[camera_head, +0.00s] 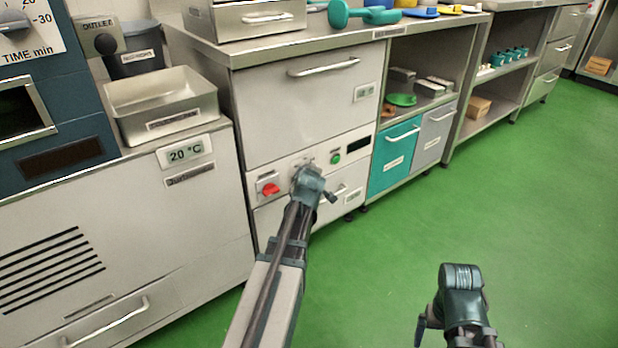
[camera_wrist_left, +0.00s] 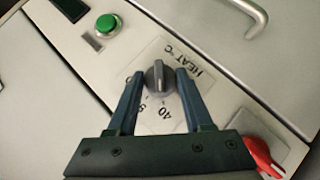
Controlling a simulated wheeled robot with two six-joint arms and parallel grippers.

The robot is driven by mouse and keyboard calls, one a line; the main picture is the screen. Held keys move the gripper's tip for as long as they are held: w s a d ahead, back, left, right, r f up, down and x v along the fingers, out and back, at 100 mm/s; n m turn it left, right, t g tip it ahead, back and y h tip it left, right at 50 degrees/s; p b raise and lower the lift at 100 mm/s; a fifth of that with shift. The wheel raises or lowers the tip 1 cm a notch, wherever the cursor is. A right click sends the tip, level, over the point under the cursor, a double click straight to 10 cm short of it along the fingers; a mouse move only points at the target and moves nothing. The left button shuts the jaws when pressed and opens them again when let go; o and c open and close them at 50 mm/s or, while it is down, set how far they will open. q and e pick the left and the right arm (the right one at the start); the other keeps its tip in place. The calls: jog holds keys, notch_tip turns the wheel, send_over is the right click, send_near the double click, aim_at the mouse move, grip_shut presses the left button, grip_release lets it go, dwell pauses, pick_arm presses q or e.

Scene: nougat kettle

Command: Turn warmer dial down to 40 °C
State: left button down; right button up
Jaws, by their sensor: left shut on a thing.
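The dark grey warmer dial (camera_wrist_left: 159,77) sits on a white plate marked HEAT °C (camera_wrist_left: 196,68) in the left wrist view. The 40 mark (camera_wrist_left: 172,116) shows below the dial, and another mark is partly covered by a finger. My left gripper (camera_wrist_left: 160,84) is shut on the dial, one finger on each side. The dial's raised ridge runs roughly up and down in this view; which end points is unclear. In the head view my left gripper (camera_head: 306,176) reaches the cabinet panel and hides the dial. My right arm's end (camera_head: 460,290) is over the floor, its fingers not clear.
A red knob (camera_head: 269,188) is left of the dial and a green button (camera_head: 335,158) right of it. A dark display (camera_head: 359,149) is farther right. A drawer handle (camera_head: 324,66) sticks out above. The green floor (camera_head: 520,210) at right is clear.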

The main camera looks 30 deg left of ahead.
pick_arm(q)
jog(key=shift+s+f+t, duration=0.1)
jog(key=shift+t, duration=0.2)
pick_arm(e)
jog(key=shift+f, duration=0.45)
pick_arm(q)
jog(key=shift+c, duration=1.6)
grip_release()
